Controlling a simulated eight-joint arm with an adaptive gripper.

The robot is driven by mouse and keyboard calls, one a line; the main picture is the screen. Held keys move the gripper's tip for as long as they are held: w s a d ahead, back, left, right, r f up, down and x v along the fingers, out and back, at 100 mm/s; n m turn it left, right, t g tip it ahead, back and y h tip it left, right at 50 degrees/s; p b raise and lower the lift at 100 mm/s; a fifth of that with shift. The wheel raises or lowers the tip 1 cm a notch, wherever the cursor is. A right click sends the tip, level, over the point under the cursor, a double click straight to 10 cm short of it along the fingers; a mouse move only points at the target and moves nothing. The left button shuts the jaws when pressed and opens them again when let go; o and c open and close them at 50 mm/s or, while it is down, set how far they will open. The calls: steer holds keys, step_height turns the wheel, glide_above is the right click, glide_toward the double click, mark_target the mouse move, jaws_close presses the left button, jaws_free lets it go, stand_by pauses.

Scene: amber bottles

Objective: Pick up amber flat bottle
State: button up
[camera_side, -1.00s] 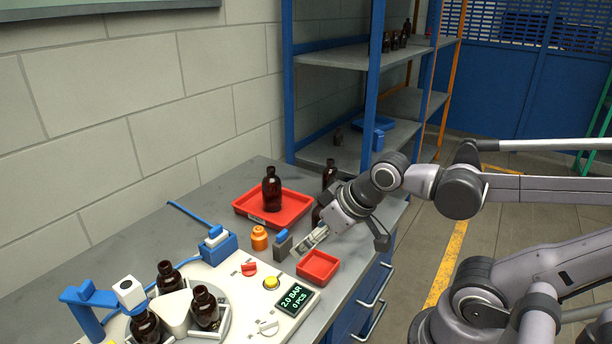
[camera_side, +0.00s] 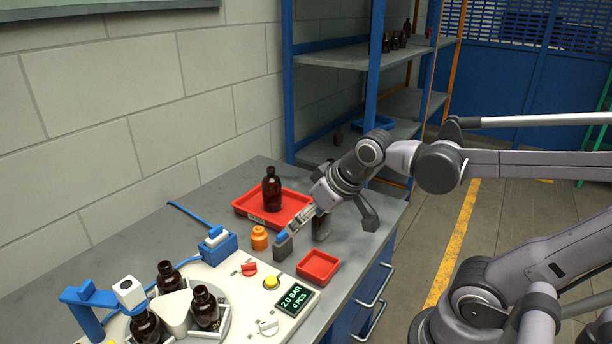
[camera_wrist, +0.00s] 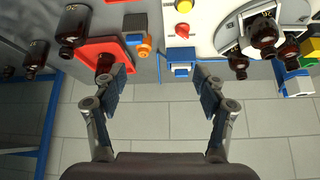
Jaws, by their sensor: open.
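Several dark amber bottles are in view, and I cannot tell for sure which is the flat one. One bottle (camera_side: 272,188) stands upright in the large red tray (camera_side: 240,212); it shows partly behind a finger in the wrist view (camera_wrist: 105,62). Another bottle (camera_side: 321,228) stands on the bench beneath my wrist, its upper part hidden. Two bottles, a nearer one (camera_wrist: 72,25) and a farther one (camera_wrist: 36,55), stand left of the tray in the wrist view. My gripper (camera_side: 301,219) is open and empty above the bench; its fingers are spread in the wrist view (camera_wrist: 163,80).
A small empty red tray (camera_side: 318,266) lies in front. A turntable with bottles (camera_side: 205,308) is at front left. The shelf rack (camera_side: 372,90) stands behind.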

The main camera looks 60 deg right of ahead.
steer(key=w+d+r+m+g+h, duration=0.3)
steer(key=w+d+m, duration=0.4)
steer(key=w+d, duration=1)
steer(key=d+f+m, duration=0.2)
steer(key=d, duration=0.5)
steer(key=w+d+f+m+g, duration=0.1)
steer(key=d+f+m, duration=0.1)
steer(key=d, duration=0.6)
steer(key=d+f+m+g, duration=0.1)
steer(key=d+f+m, duration=0.1)
steer(key=d+f, duration=0.2)
steer(key=shift+w+d+f+h, duration=0.1)
steer(key=shift+w+d+h, duration=0.1)
steer(key=shift+d, duration=0.75)
steer(key=shift+w+d+f+h, duration=0.1)
steer(key=shift+d+h, duration=0.1)
steer(key=shift+d, duration=0.7)
steer(key=shift+s+d+f+m+g, duration=0.1)
steer(key=shift+d+f+m+g, duration=0.15)
steer(key=shift+m+g, duration=0.05)
steer(key=x, duration=1)
steer(key=shift+d+f, duration=0.15)
steer(key=shift+f, duration=0.15)
steer(key=c, duration=1.4)
